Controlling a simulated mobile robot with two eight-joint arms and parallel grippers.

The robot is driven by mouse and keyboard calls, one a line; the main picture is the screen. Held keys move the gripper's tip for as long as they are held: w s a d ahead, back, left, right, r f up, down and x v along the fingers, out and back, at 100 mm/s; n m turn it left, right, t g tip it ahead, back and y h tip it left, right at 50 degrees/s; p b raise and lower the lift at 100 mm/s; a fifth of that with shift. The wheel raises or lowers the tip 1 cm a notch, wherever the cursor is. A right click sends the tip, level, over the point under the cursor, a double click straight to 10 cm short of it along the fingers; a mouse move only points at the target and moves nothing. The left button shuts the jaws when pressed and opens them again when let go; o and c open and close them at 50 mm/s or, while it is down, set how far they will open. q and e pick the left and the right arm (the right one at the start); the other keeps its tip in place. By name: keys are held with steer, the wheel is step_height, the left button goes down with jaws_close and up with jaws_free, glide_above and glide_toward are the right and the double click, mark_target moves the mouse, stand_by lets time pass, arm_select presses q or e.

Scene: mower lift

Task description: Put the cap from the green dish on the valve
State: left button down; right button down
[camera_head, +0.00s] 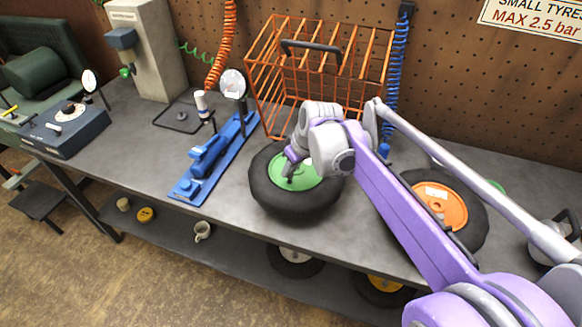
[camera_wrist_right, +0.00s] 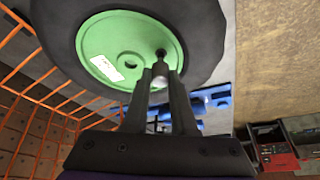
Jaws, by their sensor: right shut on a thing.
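A black tyre (camera_head: 262,193) with a green hub (camera_head: 302,178) lies flat on the workbench. My right gripper (camera_head: 289,170) reaches down over the left part of this hub. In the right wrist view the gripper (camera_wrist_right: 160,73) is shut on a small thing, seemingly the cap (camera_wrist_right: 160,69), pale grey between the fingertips. A dark round knob shows just beyond the tips, against the green hub (camera_wrist_right: 103,40); I cannot tell whether it is the valve or part of the held thing. A bit of green (camera_head: 496,187), perhaps the green dish, shows behind the orange-hubbed wheel. My left gripper is out of view.
An orange wire cage (camera_head: 262,85) stands behind the green-hubbed wheel. A blue tool with a gauge (camera_head: 207,160) lies to its left, and a wheel with an orange hub (camera_head: 447,208) to its right. The bench between the blue tool and the dark blue box (camera_head: 70,130) is mostly clear.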

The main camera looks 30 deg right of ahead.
steer(key=shift+f+b, duration=0.65)
steer(key=shift+f, duration=0.65)
stand_by(0.4)
steer(key=shift+c, duration=2.2)
jaws_free()
steer(key=shift+r, duration=0.1)
steer(key=shift+a+r+p, duration=0.1)
steer(key=shift+r+p, duration=0.65)
steer(key=shift+r, duration=0.15)
steer(key=shift+r+p, duration=2.1)
steer(key=shift+r, duration=0.75)
